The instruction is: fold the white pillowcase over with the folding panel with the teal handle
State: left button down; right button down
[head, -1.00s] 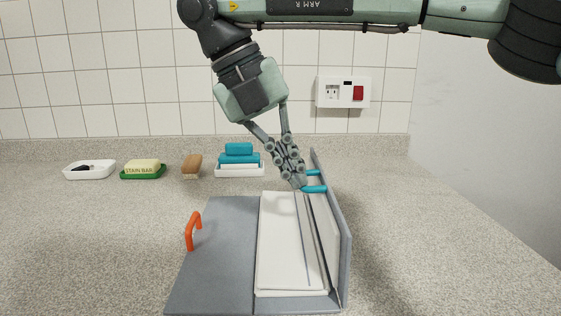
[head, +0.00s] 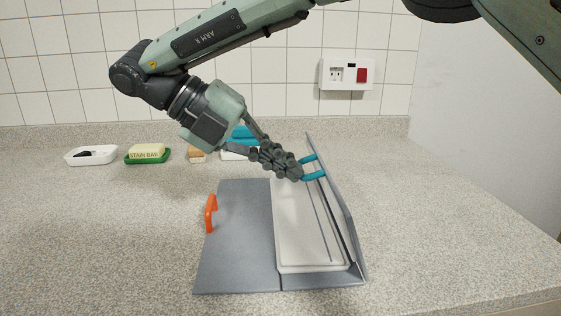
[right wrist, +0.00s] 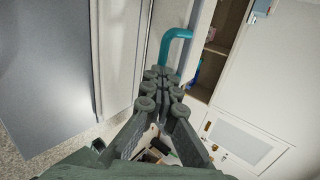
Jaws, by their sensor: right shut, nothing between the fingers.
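The white pillowcase (head: 300,225) lies flat along the middle of the grey folding board. The folding panel (head: 340,210) with the teal handle (head: 314,174) stands raised along the right side of the board, and white cloth shows against its inner face. My right gripper (head: 299,172) is shut and empty, its fingertips close beside the teal handle on the left; I cannot tell if they touch it. In the right wrist view the teal handle (right wrist: 176,36) curves just beyond the shut fingertips (right wrist: 164,74). My left gripper is not in view.
A flat grey panel (head: 238,240) with an orange handle (head: 211,213) lies on the left. The counter right of the board is clear.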

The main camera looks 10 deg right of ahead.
jog(key=f, duration=0.2)
jog(key=shift+s+d+f, duration=0.15)
jog(key=shift+s+f, duration=0.1)
jog(key=shift+f, duration=0.1)
jog(key=c, duration=1.9)
grip_release()
jog(key=shift+c, duration=0.2)
jog(key=shift+o, duration=1.2)
jog(key=shift+w+d+f, duration=0.15)
jog(key=shift+d, duration=0.05)
jog(key=shift+o, duration=0.4)
jog(key=shift+w+d+g, duration=0.1)
jog(key=shift+d+g, duration=0.2)
jog(key=shift+a, duration=0.2)
